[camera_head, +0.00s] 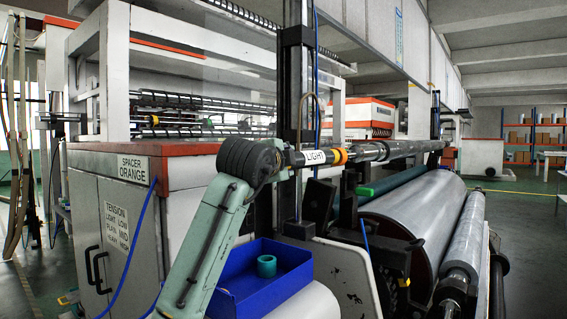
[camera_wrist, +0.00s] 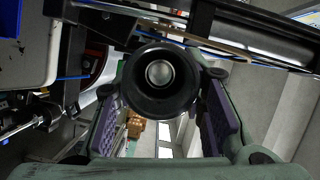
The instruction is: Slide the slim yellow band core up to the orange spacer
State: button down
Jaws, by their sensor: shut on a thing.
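In the wrist view my gripper (camera_wrist: 172,115) has its purple-padded fingers on both sides of a black ring-shaped core (camera_wrist: 137,98), seen end-on. The round metal shaft end (camera_wrist: 159,73) shows inside its bore. In the head view my pale green arm and its dark joint hide most of the gripper and core at the shaft's near end. The shaft (camera_head: 403,148) runs away to the right. I cannot tell whether this ring is the yellow band or the orange spacer.
A blue tray (camera_head: 238,299) with a teal ring (camera_head: 266,265) stands below the shaft. A large grey roll (camera_head: 420,215) lies under it on the right. A white cabinet (camera_head: 120,235) bears a "SPACER ORANGE" sign (camera_head: 133,169). Black machine uprights (camera_head: 297,100) stand close behind the shaft.

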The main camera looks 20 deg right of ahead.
aim_at(306, 159)
jog(key=shift+w+d, duration=0.7)
jog(key=shift+d, duration=0.25)
jog(key=shift+w+d, duration=0.65)
jog(key=shift+d, duration=0.25)
jog(key=shift+w+d, duration=0.7)
jog(key=shift+d, duration=0.25)
jog(key=shift+w+d, duration=0.4)
jog(key=shift+d, duration=0.25)
jog(key=shift+w+d, duration=0.4)
jog(key=shift+d, duration=0.2)
jog(key=c, duration=1.5)
grip_release()
jog(key=shift+w+d, duration=0.1)
jog(key=shift+w, duration=0.05)
jog(key=o, duration=0.5)
jog(key=shift+o, duration=0.2)
